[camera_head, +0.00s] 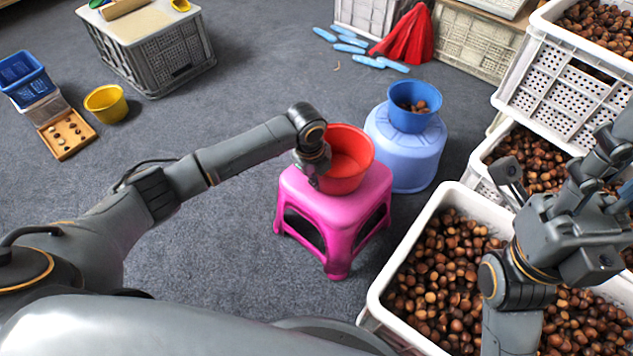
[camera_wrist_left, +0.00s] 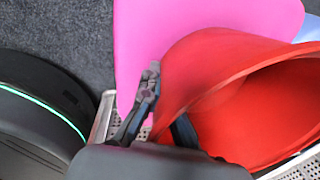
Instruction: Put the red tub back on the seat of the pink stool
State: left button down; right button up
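The red tub (camera_head: 352,150) is upright at the seat of the pink stool (camera_head: 312,197), toward its back. I cannot tell whether its base rests fully on the seat. My left gripper (camera_head: 315,170) is at the tub's left rim. In the left wrist view its fingers (camera_wrist_left: 165,105) straddle the wall of the red tub (camera_wrist_left: 245,110), one outside and one inside, and look shut on it. The pink stool (camera_wrist_left: 180,25) shows behind. My right gripper (camera_head: 560,175) looks open and empty above the chestnut crates at the right.
White chestnut crates (camera_head: 376,290) fill the right side. A yellow tub (camera_head: 106,104) stands at the left.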

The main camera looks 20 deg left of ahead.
pick_arm(q)
jog(key=c, duration=1.5)
grip_release()
